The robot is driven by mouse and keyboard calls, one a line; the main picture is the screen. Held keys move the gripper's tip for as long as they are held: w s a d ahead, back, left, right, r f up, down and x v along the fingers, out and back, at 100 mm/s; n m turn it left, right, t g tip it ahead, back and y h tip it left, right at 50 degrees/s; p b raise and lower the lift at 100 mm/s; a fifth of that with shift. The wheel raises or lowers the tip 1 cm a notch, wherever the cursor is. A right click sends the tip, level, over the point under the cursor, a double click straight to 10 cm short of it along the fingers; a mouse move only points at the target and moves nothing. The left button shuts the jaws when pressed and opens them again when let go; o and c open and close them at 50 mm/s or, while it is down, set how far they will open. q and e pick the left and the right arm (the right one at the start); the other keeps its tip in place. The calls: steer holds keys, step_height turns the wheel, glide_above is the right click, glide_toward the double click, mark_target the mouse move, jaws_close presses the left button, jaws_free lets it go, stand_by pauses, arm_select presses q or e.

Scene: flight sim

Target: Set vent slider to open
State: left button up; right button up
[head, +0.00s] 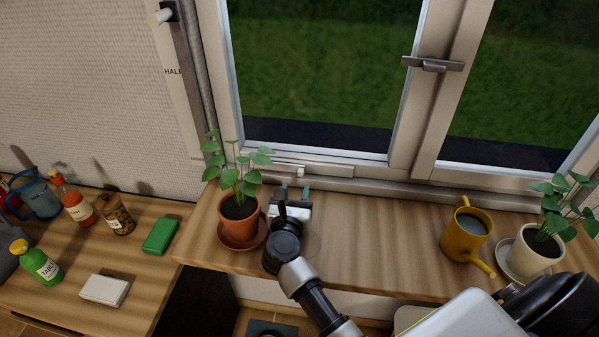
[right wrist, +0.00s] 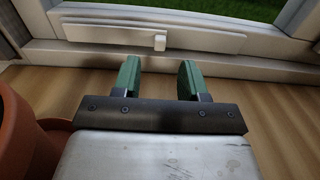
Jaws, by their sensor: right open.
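The vent slider is a long pale strip (right wrist: 110,36) on the lower window frame with a small white knob (right wrist: 160,42). In the head view, the strip (head: 330,170) lies along the bottom of the left window, and its knob (head: 300,171) is just beyond my right gripper. My right gripper (head: 294,193) is open and empty above the sill. In the right wrist view, its two green fingers (right wrist: 158,78) point toward the strip, with the knob ahead, between their lines and apart from them. My left gripper is not in view.
A potted plant (head: 239,222) stands close to the left of my right gripper; its terracotta pot (right wrist: 22,135) shows in the wrist view. The sill's middle (head: 370,225) is clear.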

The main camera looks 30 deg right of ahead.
mark_target(301, 174)
steer(key=x, duration=0.6)
steer(key=shift+d+p, duration=0.1)
steer(key=shift+p, duration=0.3)
steer(key=shift+c, duration=0.4)
jaws_close()
